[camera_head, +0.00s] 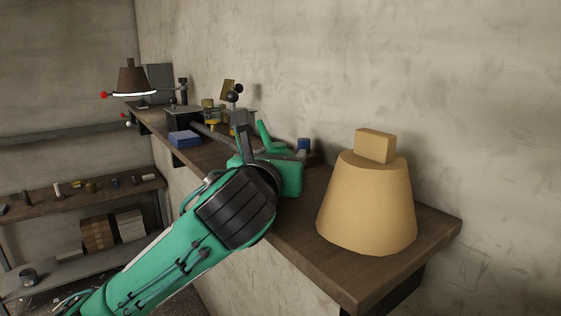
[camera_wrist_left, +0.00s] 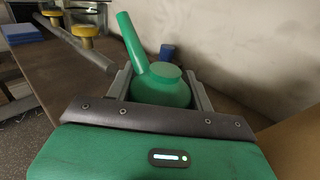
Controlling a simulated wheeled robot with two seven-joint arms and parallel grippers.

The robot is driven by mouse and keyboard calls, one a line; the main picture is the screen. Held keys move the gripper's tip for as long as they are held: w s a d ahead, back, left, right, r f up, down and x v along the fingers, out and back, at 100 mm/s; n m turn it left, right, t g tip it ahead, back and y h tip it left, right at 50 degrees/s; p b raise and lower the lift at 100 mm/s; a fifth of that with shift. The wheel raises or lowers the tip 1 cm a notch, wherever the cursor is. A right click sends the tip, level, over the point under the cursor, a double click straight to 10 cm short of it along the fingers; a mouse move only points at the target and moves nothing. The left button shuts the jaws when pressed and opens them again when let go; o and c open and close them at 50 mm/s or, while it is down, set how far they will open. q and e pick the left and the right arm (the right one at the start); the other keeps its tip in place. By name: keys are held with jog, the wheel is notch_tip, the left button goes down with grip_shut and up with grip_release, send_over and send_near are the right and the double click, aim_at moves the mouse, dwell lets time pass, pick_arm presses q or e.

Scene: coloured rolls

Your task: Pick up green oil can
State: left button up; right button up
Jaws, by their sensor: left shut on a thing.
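The green oil can (camera_wrist_left: 160,88) stands on the wooden shelf, with its slanted spout pointing up and to the left in the left wrist view. In the head view its spout (camera_head: 267,137) shows above my left gripper (camera_head: 272,150), while its lower body is hidden behind the gripper. My left gripper (camera_wrist_left: 160,92) has one finger on each side of the can's round body and is shut on it. The bottom of the can is hidden by the gripper's palm in the left wrist view. My right gripper is in neither view.
A large tan cone-shaped thing (camera_head: 366,208) with a block on top stands right of the gripper, near the shelf's end (camera_head: 345,275). A small blue thing (camera_head: 303,144) stands behind the can. A grey bar, yellow-topped things and a blue box (camera_head: 185,139) lie farther left.

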pick_arm(q)
jog(key=shift+r+b, duration=0.6)
jog(key=shift+r, duration=1)
notch_tip(320, 180, up, 16)
jog(key=b, duration=0.5)
jog(key=shift+r, duration=0.15)
jog(key=w+a+f+n+y, duration=0.1)
jog(key=w+a, duration=0.3)
jog(key=w, duration=0.5)
jog(key=w+a+f+n+y, duration=0.1)
jog(key=w+a+n+y, duration=0.1)
jog(key=w, duration=0.7)
jog(key=shift+w+a+f+t+y, duration=0.2)
jog(key=shift+w+a+t+y, duration=0.1)
jog(key=shift+a+y, duration=0.55)
